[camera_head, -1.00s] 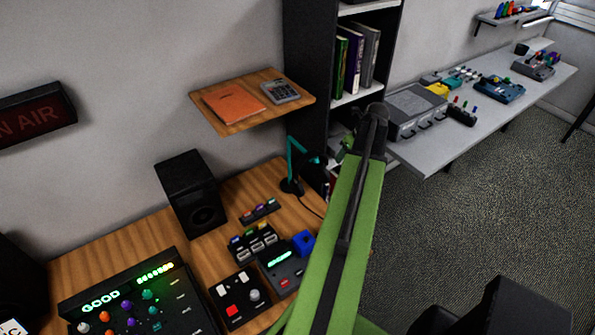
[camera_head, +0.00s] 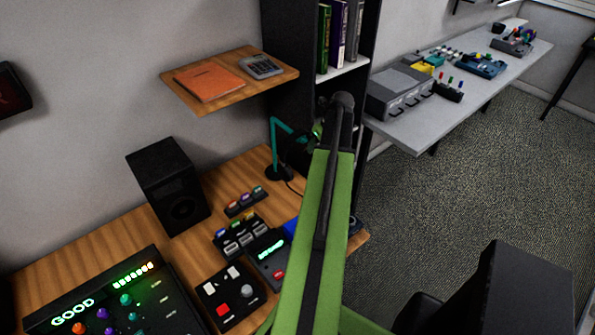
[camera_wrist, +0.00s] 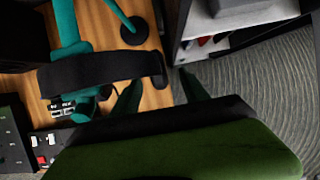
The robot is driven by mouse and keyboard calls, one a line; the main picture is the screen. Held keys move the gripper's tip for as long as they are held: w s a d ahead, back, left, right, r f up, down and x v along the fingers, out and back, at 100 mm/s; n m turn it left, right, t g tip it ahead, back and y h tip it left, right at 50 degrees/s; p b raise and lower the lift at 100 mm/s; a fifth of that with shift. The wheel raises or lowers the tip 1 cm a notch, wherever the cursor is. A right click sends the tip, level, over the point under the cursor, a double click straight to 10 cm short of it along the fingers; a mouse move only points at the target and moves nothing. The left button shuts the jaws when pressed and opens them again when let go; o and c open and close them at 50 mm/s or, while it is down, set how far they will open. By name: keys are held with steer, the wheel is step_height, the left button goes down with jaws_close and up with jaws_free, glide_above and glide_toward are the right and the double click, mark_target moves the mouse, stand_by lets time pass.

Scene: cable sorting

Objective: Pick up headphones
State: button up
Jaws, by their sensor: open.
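The headphones (camera_wrist: 100,72) appear in the wrist view as a curved black band with teal parts. They are close to the camera, near a teal stand (camera_head: 274,145), and seem to hang from its arm. The stand's round black base (camera_wrist: 135,32) is on the desk. My gripper (camera_wrist: 160,79) is open, its two dark teal fingers apart with nothing between them. The band's right end lies just ahead of the gap between the fingers; I cannot tell whether they touch. In the head view my green arm hides the gripper and part of the headphones.
The wooden desk (camera_head: 110,238) holds a black speaker (camera_head: 168,185), a mixer (camera_head: 115,300) and small control boxes. A wooden shelf (camera_head: 190,92) is above it. A dark bookcase (camera_head: 285,55) stands close behind my arm. Open carpet (camera_head: 460,170) is at right.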

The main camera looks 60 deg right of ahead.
steer(key=b+x, duration=0.2)
steer(key=x, duration=0.1)
steer(key=b+x, duration=0.3)
steer(key=shift+a+f, duration=0.2)
steer(key=shift+f, duration=0.1)
steer(key=shift+r, duration=0.2)
steer(key=shift+c, duration=0.2)
jaws_close()
